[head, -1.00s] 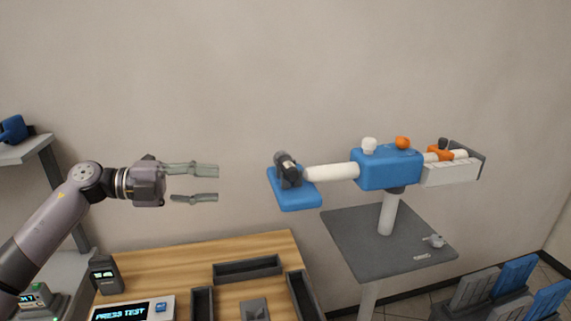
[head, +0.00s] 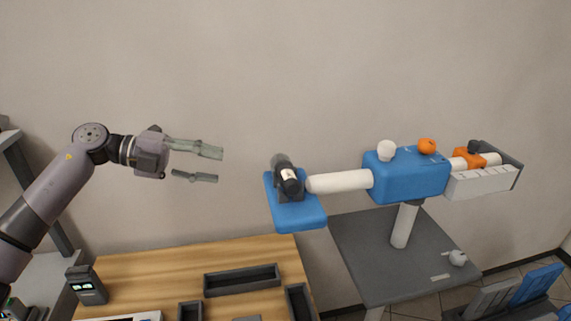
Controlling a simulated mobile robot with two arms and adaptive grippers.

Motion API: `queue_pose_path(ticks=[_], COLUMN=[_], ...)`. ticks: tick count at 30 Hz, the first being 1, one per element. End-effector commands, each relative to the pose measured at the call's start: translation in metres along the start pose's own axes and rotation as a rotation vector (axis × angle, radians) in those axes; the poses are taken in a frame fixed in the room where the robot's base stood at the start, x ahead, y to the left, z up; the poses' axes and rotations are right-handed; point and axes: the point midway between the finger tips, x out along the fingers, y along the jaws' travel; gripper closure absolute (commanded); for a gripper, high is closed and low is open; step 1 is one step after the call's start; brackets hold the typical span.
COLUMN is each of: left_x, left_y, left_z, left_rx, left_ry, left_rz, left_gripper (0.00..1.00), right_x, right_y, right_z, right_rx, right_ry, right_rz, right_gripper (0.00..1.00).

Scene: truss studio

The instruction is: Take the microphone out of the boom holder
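The microphone (head: 289,178) is a dark cylinder with a pale label. It sits in the boom holder (head: 296,213), a blue plate with a dark cradle at the left end of a white boom arm (head: 340,181). My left gripper (head: 208,166) is open and empty, to the left of the microphone and clearly apart from it. Its two fingers point right toward the holder. My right gripper is not in view.
The boom's blue block (head: 405,174) stands on a post above a grey table (head: 360,250). A wooden desk (head: 150,262) with dark trays (head: 242,280) lies below. The wall space between gripper and holder is clear.

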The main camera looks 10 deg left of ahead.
Motion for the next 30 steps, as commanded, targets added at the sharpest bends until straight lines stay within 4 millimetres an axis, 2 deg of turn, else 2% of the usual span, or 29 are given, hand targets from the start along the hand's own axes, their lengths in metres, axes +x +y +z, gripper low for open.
queue_pose_path(ticks=[1,8,12,17,20,25,30], left_x=[0.012,0.062,0.083,0.094,0.102,0.126,0.144], left_y=[-0.005,-0.005,-0.004,-0.003,-0.005,-0.011,-0.006], left_z=[-0.002,-0.002,-0.001,-0.001,-0.003,-0.008,-0.006], left_rx=[-0.001,-0.001,-0.001,0.0,-0.001,-0.001,-0.001], left_ry=[0.006,0.004,0.003,0.0,0.003,0.003,0.001], left_rz=[-0.001,-0.002,-0.002,-0.002,-0.001,-0.003,-0.002], left_gripper=[0.63,0.63,0.63,0.63,0.63,0.63,0.63], right_x=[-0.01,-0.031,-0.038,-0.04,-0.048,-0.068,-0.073], right_y=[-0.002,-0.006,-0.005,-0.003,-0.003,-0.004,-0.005], right_z=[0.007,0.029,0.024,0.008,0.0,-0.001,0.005], right_rx=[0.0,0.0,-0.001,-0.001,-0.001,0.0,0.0], right_ry=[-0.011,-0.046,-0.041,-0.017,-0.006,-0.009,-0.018], right_rz=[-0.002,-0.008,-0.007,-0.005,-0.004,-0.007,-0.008], right_gripper=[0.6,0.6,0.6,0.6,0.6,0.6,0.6])
